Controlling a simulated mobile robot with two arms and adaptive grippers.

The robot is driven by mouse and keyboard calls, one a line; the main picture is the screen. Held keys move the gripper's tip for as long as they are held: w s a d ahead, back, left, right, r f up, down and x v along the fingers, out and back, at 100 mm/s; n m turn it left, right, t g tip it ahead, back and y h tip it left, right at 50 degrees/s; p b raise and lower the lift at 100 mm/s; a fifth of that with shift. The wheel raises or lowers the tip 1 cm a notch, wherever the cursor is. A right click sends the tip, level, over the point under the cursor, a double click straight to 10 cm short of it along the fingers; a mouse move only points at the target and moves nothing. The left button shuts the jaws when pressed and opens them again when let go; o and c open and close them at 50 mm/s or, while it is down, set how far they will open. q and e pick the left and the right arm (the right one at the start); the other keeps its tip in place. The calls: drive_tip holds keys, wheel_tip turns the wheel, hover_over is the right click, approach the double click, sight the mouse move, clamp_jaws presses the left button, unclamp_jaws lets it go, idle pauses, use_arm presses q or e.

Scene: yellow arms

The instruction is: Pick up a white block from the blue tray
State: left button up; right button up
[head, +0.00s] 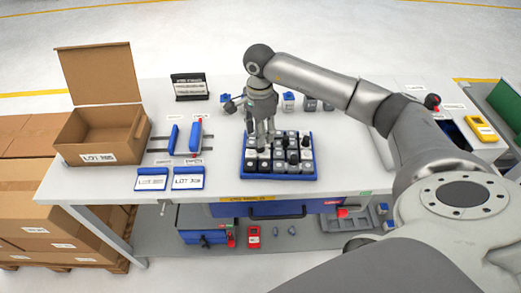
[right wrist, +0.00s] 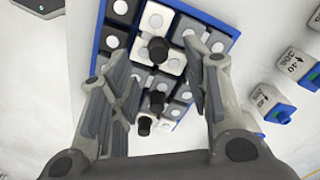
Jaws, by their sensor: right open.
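The blue tray (head: 281,179) lies on the white table, filled with grey, dark and white blocks; its blue rim also shows in the right wrist view (right wrist: 212,14). My right gripper (head: 262,140) is over the tray's left half, pointing down. In the right wrist view its fingers (right wrist: 162,80) are spread apart, with nothing gripped. Between and beyond them are white blocks, one at the top (right wrist: 156,17) and one at the right (right wrist: 174,62). Black knobs stand up among the blocks. The fingers hide parts of the tray. My left gripper is in neither view.
An open cardboard box (head: 104,129) stands on the left. Blue label holders (head: 188,179) lie left of the tray. A black sign (head: 189,87) and several small blocks (head: 289,101) stand behind it. A yellow device (head: 481,128) lies at the right. The table's front edge runs just below the tray.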

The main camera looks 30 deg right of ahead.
wheel_tip(320, 180, down, 4)
drive_tip(key=shift+s+r+p, duration=0.15)
drive_tip(key=shift+r+p, duration=0.1)
drive_tip(key=shift+p, duration=0.6)
drive_tip(key=shift+f, duration=0.5)
clamp_jaws()
